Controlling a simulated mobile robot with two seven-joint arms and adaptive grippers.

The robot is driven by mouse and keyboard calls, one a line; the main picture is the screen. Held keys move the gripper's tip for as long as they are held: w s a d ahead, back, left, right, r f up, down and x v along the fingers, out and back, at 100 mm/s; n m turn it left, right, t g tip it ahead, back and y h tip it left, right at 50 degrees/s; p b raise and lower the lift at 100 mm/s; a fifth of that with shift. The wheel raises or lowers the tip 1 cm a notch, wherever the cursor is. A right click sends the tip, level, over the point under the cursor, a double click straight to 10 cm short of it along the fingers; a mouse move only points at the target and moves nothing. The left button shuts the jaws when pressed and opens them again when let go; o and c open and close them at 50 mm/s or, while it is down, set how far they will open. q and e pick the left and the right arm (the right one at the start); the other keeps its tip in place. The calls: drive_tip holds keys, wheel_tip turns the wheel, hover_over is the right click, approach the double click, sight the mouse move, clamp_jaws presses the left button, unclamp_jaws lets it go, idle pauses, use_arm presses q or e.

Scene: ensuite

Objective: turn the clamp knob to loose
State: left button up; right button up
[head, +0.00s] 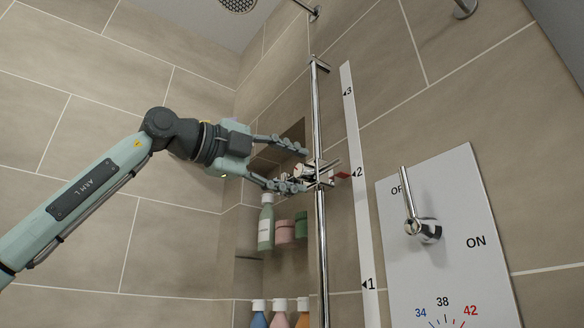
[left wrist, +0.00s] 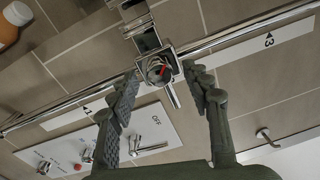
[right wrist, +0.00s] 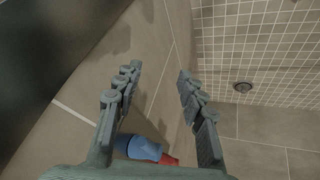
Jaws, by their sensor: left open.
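The clamp (head: 326,174) sits on a vertical chrome rail (head: 321,240), level with the 2 mark on the scale strip. A red pointer on the clamp points toward the strip. My right gripper (right wrist: 158,72) is open and empty, away from the clamp.
A white shower panel (head: 455,270) with a chrome lever (head: 412,205) stands right of the rail. Several bottles, including a green one (head: 266,225), stand in a wall niche behind. The right wrist view shows a blue bottle (right wrist: 140,147) and a floor drain (right wrist: 243,87).

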use_arm(q)
drive_tip(key=v, duration=1.2)
drive_tip(key=shift+f, duration=0.15)
